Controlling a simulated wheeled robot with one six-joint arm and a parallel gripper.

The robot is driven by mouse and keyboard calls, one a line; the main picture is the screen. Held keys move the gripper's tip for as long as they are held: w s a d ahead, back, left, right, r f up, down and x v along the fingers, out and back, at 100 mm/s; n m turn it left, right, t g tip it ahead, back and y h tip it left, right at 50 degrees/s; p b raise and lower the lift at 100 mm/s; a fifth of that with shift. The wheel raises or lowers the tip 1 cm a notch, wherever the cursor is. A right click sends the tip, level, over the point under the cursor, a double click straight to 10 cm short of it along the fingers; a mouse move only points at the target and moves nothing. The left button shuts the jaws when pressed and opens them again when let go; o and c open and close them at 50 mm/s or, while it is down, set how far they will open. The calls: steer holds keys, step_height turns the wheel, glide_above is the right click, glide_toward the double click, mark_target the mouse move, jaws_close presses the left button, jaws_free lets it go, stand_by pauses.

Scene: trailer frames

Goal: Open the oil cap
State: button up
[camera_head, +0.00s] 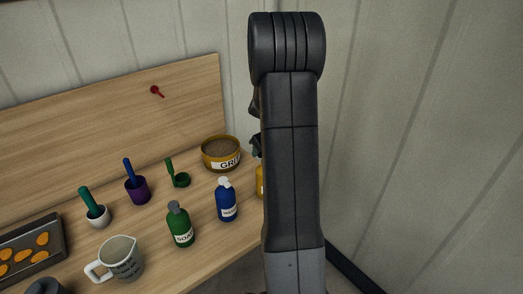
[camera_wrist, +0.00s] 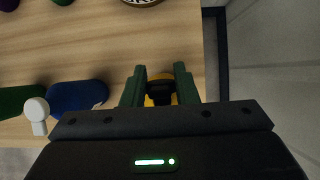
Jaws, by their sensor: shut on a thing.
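The oil bottle is yellow and mostly hidden behind my arm in the head view, where only a strip of its left side (camera_head: 259,181) shows. In the wrist view its yellow body (camera_wrist: 160,76) shows between my fingers, with a black cap (camera_wrist: 160,91) on top. My gripper (camera_wrist: 160,70) is over the bottle, with its two green fingers on either side of the cap and shut on it. The lower part of the bottle and the exact finger contact are hidden.
A blue bottle (camera_head: 227,202) stands just left of the oil bottle, and a green soap bottle (camera_head: 181,227) further left. A GRIT bowl (camera_head: 221,155) is behind. A measuring jug (camera_head: 122,260) and a tray (camera_head: 58,237) are at left. The table's right edge is close by.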

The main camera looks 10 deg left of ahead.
steer(key=shift+f+g+h, duration=0.1)
steer(key=shift+g+h, duration=0.2)
steer(key=shift+h, duration=0.1)
stand_by(0.4)
steer(key=o, duration=0.8)
steer(key=b+v, duration=0.2)
steer(key=v, duration=1.1)
steer(key=shift+r, duration=0.4)
steer(key=shift+f, duration=0.1)
steer(key=p+x, duration=0.2)
steer(key=x, duration=1.1)
steer(key=shift+w+a+f, duration=0.1)
steer(key=shift+f, duration=0.15)
steer(key=shift+r, duration=0.1)
